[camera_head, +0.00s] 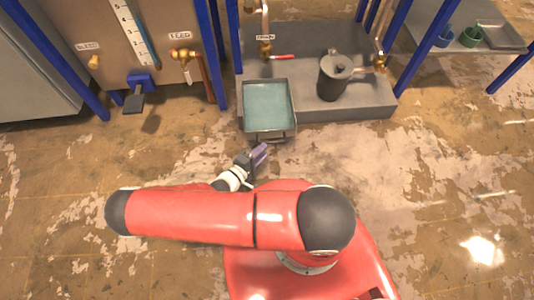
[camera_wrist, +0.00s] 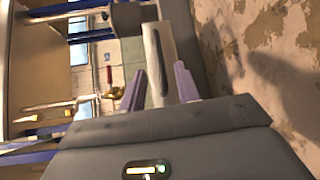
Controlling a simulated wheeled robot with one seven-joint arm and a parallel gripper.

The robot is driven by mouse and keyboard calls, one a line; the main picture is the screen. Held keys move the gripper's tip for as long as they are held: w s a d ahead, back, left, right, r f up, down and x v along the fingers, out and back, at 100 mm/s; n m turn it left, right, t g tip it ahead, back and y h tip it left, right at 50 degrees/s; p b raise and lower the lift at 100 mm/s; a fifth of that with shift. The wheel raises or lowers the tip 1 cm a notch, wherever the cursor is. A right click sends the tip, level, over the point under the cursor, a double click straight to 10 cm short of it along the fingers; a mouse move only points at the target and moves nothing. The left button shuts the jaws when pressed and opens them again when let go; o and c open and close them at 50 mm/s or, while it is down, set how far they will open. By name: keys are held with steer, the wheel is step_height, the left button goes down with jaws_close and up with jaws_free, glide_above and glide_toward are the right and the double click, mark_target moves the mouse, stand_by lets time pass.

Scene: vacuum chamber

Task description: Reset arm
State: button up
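My arm is bent over my red base in the head view, with the forearm stretched to the left. My gripper (camera_head: 260,153) is just in front of the tray with teal contents (camera_head: 291,106), low near the floor. In the wrist view the two purple fingers of my gripper (camera_wrist: 160,72) stand apart with a gap between them. A pale tray wall with a dark slot (camera_wrist: 153,40) shows beyond and between the fingers. I see nothing held. The gripper's far side is partly hidden in the head view.
A grey platform (camera_head: 310,112) carries a dark lidded pot (camera_head: 333,82). Blue posts (camera_head: 216,55) and a panel with brass valves (camera_head: 183,54) stand at the back. A side shelf (camera_head: 470,45) holds cups. The worn floor (camera_head: 80,200) is clear left and right.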

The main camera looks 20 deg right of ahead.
steer(key=shift+s+a+r, duration=0.1)
steer(key=shift+s+a, duration=0.2)
steer(key=shift+a, duration=0.3)
steer(key=s+a+r+m+g+y+p, duration=0.15)
steer(key=r+m+g+y, duration=0.25)
steer(key=r, duration=0.9)
steer(key=a+r+m+g+y+p, duration=0.1)
steer(key=a+r+m+g+y, duration=0.3)
steer(key=r, duration=1)
steer(key=s+d+r+t+y+p, duration=0.1)
steer(key=s+r, duration=0.5)
steer(key=r, duration=0.6)
steer(key=s+d+r+t+y+p, duration=0.1)
steer(key=s+d+r+t+y, duration=0.2)
steer(key=r, duration=1)
steer(key=shift+s+d+n+t+y+p, duration=0.3)
steer(key=shift+s+n+t+y, duration=0.1)
steer(key=shift+s+t+y, duration=0.85)
